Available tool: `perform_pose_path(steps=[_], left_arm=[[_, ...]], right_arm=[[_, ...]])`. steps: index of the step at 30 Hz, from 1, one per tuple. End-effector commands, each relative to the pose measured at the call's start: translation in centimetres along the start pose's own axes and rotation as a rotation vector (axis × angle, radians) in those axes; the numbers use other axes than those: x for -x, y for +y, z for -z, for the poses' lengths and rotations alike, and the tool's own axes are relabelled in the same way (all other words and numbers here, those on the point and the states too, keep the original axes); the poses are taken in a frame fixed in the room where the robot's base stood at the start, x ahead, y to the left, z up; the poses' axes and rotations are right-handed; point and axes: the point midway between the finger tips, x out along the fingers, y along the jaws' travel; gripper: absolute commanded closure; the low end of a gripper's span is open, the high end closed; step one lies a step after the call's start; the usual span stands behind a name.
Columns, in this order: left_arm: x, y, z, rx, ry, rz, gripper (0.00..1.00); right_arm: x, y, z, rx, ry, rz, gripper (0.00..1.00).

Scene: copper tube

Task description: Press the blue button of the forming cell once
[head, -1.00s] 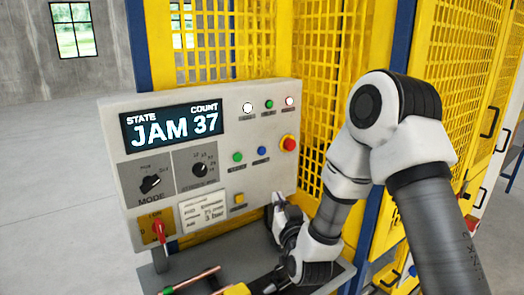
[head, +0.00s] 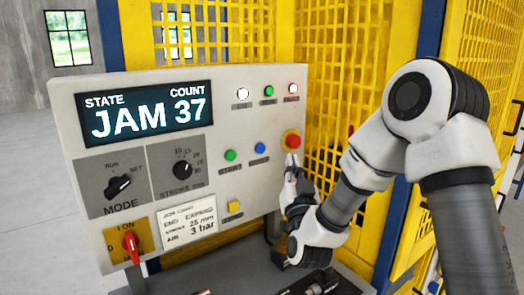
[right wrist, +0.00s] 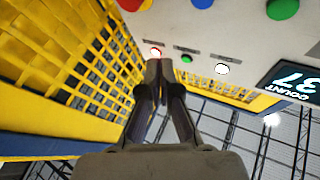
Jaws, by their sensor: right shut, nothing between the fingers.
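The forming cell's grey control panel (head: 66,110) fills the middle of the head view; its display (head: 145,113) reads STATE JAM, COUNT 37. The blue button (head: 260,147) sits between a green button (head: 230,155) and a red mushroom button (head: 291,141). The blue button (right wrist: 202,3) also shows at the top edge of the right wrist view, partly cut off. My right gripper (head: 292,162) is shut and empty, just below the red button and to the lower right of the blue one. Its fingers (right wrist: 164,70) show closed together in the right wrist view. My left gripper is not in view.
Three lamps top the panel: white (head: 243,93), green (head: 268,91) and red (head: 293,88). Below are a mode knob (head: 120,185), a stroke knob (head: 182,168), a red switch (head: 130,242) and a yellow button (head: 234,206). Yellow mesh fencing (head: 340,60) stands behind.

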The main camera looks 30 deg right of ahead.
Motion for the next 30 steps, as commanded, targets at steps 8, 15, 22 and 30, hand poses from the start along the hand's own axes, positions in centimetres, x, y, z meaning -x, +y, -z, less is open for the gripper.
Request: perform_pose_path(steps=[8, 15, 22, 30], left_arm=[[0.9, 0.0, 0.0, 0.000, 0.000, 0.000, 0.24], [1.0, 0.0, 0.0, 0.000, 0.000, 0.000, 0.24], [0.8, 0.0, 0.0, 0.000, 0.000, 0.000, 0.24], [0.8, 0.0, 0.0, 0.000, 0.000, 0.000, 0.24]], right_arm=[[-2.8, -1.6, -1.3, 0.002, 0.000, 0.002, 1.00], [-5.4, -3.0, -3.0, 0.001, 0.001, 0.001, 1.00], [-6.6, -3.6, -3.6, 0.000, 0.000, 0.001, 1.00], [-6.7, -3.6, -3.6, 0.000, -0.001, 0.001, 1.00]])
